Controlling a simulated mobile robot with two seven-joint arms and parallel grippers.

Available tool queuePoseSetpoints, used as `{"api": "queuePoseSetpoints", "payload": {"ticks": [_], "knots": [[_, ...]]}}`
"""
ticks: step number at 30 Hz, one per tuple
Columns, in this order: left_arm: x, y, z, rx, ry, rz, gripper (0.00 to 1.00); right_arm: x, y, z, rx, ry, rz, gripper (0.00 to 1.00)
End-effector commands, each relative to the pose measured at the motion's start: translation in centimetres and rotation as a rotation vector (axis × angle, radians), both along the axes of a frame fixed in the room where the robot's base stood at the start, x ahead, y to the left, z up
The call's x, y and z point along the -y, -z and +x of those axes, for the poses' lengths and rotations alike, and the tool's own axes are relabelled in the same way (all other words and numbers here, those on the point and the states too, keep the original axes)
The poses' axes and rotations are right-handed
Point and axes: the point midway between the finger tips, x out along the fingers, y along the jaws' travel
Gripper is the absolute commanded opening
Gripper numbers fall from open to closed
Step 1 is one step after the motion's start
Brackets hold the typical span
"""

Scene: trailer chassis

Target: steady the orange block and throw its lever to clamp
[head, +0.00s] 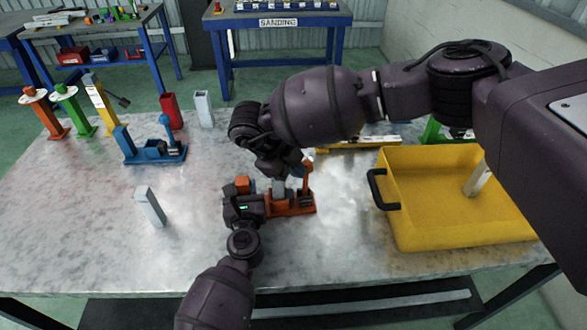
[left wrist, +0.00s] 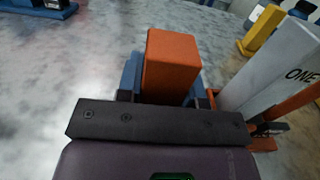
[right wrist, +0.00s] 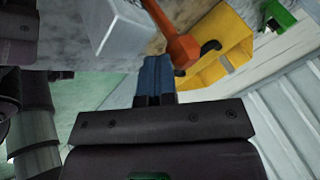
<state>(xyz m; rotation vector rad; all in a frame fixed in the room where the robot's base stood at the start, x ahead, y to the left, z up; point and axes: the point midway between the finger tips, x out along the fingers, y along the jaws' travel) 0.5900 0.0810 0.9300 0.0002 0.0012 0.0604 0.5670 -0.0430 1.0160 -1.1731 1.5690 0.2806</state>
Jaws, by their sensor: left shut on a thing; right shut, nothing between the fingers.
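The orange block (head: 292,204) is a clamp fixture on the table, with an upright end post (head: 243,184) and an upright lever (head: 306,172). My left gripper (head: 243,203) is shut on the end post, which shows between its blue fingertips in the left wrist view (left wrist: 172,65). A grey piece marked ONE (left wrist: 272,72) stands beside the post. My right gripper (right wrist: 153,78) is shut and empty. Its fingertips are close beside the lever's round knob (right wrist: 183,50); I cannot tell whether they touch. In the head view my right arm partly covers this area.
A yellow bin (head: 440,235) with a black handle stands at the right. A blue clamp fixture (head: 155,152) and a loose grey block (head: 150,207) are at the left. Red (head: 172,111) and grey (head: 203,108) upright pieces stand behind. The front left tabletop is clear.

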Motion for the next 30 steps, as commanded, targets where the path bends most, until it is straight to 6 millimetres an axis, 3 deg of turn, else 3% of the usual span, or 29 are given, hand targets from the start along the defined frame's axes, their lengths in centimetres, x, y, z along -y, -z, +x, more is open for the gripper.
{"api": "queuePoseSetpoints", "payload": {"ticks": [14,30], "knots": [[-0.1,0.0,0.0,0.000,-0.002,0.000,0.00,1.7,-0.1,0.1,-0.008,0.005,0.110,0.00],[-0.1,0.0,0.0,0.000,-0.003,0.001,0.00,7.6,0.8,0.3,-0.038,0.010,0.580,0.00]]}}
